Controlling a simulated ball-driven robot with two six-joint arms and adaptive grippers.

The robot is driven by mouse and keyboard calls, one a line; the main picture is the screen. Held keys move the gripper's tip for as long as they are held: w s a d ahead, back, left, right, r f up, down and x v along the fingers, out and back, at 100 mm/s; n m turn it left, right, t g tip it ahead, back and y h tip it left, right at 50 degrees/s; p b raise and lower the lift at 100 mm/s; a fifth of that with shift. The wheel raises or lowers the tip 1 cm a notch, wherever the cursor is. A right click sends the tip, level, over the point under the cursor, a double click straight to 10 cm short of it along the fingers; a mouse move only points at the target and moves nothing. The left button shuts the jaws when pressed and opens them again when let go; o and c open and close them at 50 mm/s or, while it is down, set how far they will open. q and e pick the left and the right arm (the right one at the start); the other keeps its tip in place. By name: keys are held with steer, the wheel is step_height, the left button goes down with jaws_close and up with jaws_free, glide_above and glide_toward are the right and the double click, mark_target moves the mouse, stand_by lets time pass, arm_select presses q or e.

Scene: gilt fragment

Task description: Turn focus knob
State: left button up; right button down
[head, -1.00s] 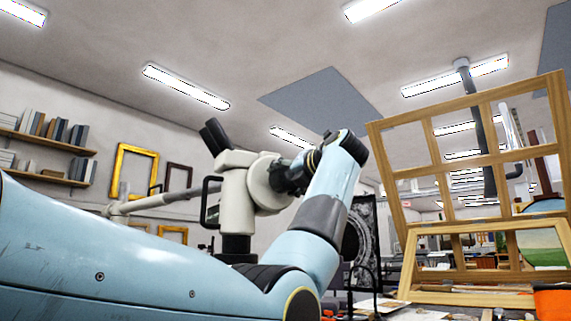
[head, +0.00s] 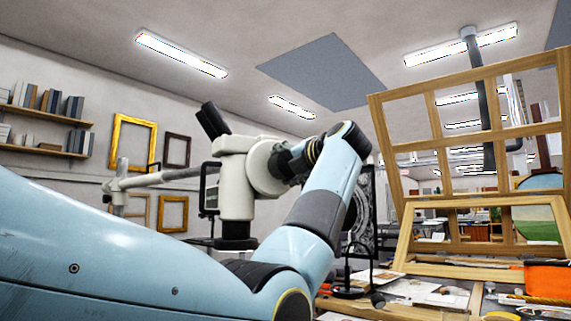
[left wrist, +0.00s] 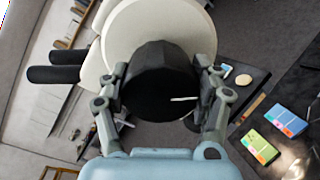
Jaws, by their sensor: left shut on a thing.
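The white microscope (head: 236,190) stands at the centre of the head view, with black eyepieces (head: 214,119) at its upper left. The focus knob is a black, faceted cylinder (left wrist: 158,80) on a round cream housing in the left wrist view. My left gripper (left wrist: 162,98) has one finger on each side of the knob and is shut on it. In the head view my left gripper (head: 297,160) meets the right side of the microscope head, and the knob is largely hidden there. My right gripper is not in view.
A wooden lattice frame (head: 385,125) stands on the right above a table with papers (head: 425,291) and an orange container (head: 549,280). Gilt frames (head: 117,150) hang on the left wall. In the left wrist view, colored cards (left wrist: 258,147) lie on a dark surface.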

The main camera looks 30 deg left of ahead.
arm_select(q)
steer(key=o, duration=1.2)
steer(key=shift+d, duration=0.1)
steer(key=v, duration=1.2)
